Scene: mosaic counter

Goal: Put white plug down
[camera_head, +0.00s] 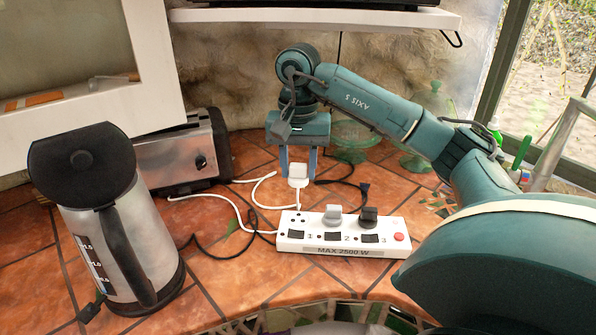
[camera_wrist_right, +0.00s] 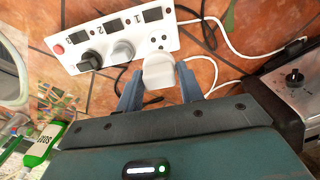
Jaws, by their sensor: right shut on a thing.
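The white plug (camera_head: 298,172) is between the two fingers of my right gripper (camera_head: 298,180), which is shut on it. It also shows in the right wrist view (camera_wrist_right: 158,72), held between the blue-grey fingertips. The plug is just behind the left end of the white power strip (camera_head: 345,247), near socket 1. Socket 1 shows bare holes. Whether the plug touches the strip or counter I cannot tell. A grey plug (camera_head: 332,214) sits in socket 2 and a black plug (camera_head: 368,216) in socket 3. My left gripper is not in view.
A kettle (camera_head: 122,235) stands at the left, with a toaster (camera_head: 185,155) behind it. White and black cables lie around the strip. Glassware (camera_head: 352,138) stands at the back. Tiled counter left of the strip is fairly free.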

